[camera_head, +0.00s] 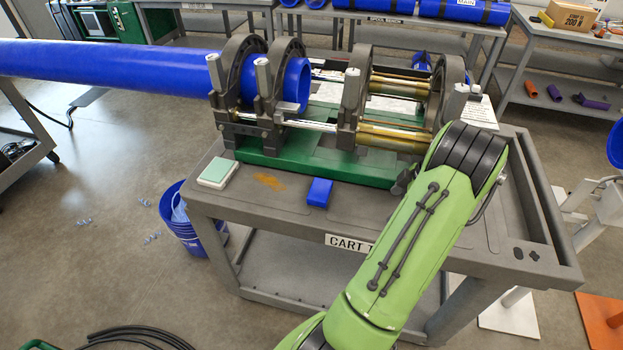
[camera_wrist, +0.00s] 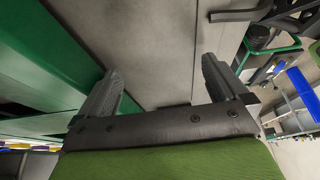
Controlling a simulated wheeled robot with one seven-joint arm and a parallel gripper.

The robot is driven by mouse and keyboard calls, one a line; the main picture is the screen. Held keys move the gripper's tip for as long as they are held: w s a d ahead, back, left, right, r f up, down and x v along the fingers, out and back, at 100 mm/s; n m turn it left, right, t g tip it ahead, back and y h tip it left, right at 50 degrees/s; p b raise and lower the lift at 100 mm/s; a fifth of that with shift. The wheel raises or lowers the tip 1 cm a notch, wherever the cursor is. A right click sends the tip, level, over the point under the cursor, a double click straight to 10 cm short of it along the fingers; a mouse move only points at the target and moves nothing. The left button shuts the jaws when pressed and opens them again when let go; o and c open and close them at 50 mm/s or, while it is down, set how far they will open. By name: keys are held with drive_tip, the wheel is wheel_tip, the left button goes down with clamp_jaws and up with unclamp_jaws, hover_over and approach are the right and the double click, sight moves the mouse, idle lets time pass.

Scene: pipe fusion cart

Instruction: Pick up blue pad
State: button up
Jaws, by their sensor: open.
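The blue pad (camera_head: 319,192) is a small blue block lying on the front part of the grey cart top (camera_head: 270,205), just in front of the green machine base (camera_head: 300,165). Nothing touches it in the head view. My gripper (camera_wrist: 160,76) is open and empty in the wrist view, its two dark fingers spread apart over a bare grey surface. In the head view my green arm reaches over the cart's right side and hides the gripper. I cannot make out the pad for certain in the wrist view.
A white and mint-green box (camera_head: 218,172) sits left of the pad, with an orange-brown stain (camera_head: 270,181) between them. The fusion machine (camera_head: 355,100) holds a long blue pipe (camera_head: 110,68) behind. A blue bucket (camera_head: 190,222) stands on the floor at left.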

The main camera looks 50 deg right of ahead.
sight(319, 189)
drive_tip(key=w+a, duration=0.2)
drive_tip(key=w, duration=0.4)
drive_tip(key=w+a+b, duration=0.1)
drive_tip(key=w+a, duration=0.2)
drive_tip(key=w, duration=0.3)
drive_tip(key=w+a+b, duration=0.1)
drive_tip(key=w+a, duration=0.2)
drive_tip(key=w, duration=0.3)
drive_tip(key=shift+w+a+r, duration=0.1)
drive_tip(key=shift+w+a, duration=0.1)
drive_tip(key=shift+w, duration=0.15)
drive_tip(key=shift+w+f, duration=0.1)
drive_tip(key=shift+f, duration=0.45)
drive_tip(key=shift+c, duration=0.3)
drive_tip(key=c, duration=0.6)
drive_tip(key=shift+r, duration=0.55)
wheel_tip(319, 189, up, 3)
drive_tip(key=shift+f+p, duration=0.1)
drive_tip(key=shift+p, duration=0.45)
drive_tip(key=s+a, duration=0.2)
drive_tip(key=a, duration=0.3)
drive_tip(key=s+a, duration=0.2)
drive_tip(key=a, duration=0.4)
drive_tip(key=s+a, duration=0.3)
drive_tip(key=a, duration=0.2)
drive_tip(key=shift+s+a+f+b, duration=0.1)
drive_tip(key=shift+a+f+b, duration=0.05)
drive_tip(key=shift+a+b, duration=0.2)
